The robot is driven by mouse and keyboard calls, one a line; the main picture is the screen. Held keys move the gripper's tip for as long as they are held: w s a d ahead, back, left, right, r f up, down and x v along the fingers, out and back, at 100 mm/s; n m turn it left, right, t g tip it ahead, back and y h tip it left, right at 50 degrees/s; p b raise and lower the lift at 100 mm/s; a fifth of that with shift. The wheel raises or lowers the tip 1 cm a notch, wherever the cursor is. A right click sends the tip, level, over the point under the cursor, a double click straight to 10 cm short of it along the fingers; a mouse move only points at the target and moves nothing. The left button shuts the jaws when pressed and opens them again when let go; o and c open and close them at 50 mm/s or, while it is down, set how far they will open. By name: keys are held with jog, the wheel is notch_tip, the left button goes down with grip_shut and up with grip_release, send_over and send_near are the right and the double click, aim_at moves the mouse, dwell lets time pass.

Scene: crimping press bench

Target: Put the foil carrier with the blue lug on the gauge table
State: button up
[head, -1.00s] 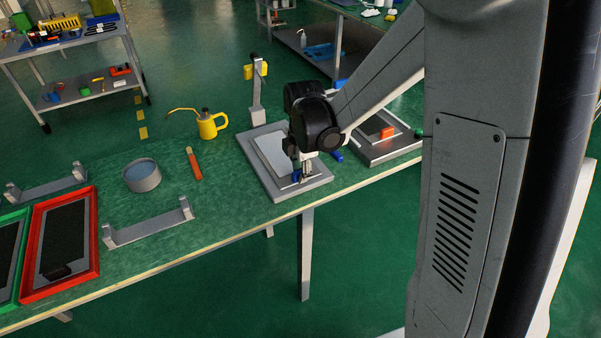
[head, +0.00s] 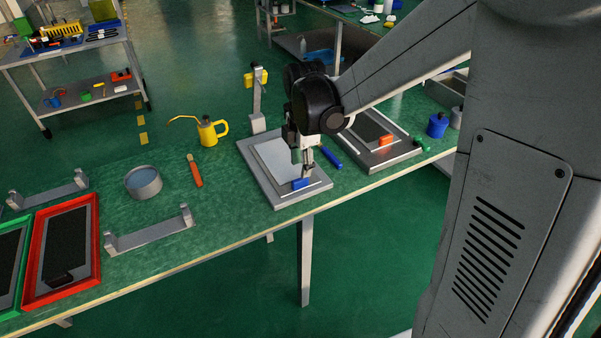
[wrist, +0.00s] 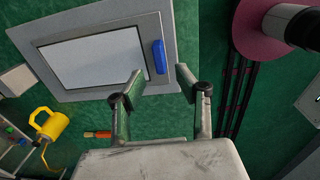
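The foil carrier (head: 280,157) is a pale flat sheet lying on a grey square plate (head: 262,187), with a blue lug (head: 300,184) at its near edge. In the wrist view the carrier (wrist: 90,58) lies flat inside the plate's border, and the blue lug (wrist: 159,57) is upright along its right side. My gripper (head: 308,172) is just above the lug. In the wrist view my gripper (wrist: 161,78) has its two fingers apart with nothing between them, the lug lying beyond the tips. I cannot tell whether the grey plate is the gauge table.
A similar fixture with a dark sheet and an orange lug (head: 386,140) lies to the right. A blue bar (head: 331,158) lies between. A small post (head: 257,100), a yellow oil can (head: 208,132), a round dish (head: 143,182), and red tray (head: 88,270) stand left.

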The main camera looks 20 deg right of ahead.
jog(key=s+r+m+t, duration=0.3)
jog(key=s+r+m, duration=0.65)
jog(key=r, duration=0.25)
jog(key=s+r+m+t, duration=0.1)
jog(key=s+m+t, duration=0.2)
jog(key=s+m, duration=0.7)
jog(key=shift+s+d+p, duration=0.3)
jog(key=shift+s+d, duration=0.1)
jog(key=shift+d, duration=0.05)
jog(key=shift+r+m, duration=0.1)
jog(key=shift+m, duration=0.15)
dwell(0.4)
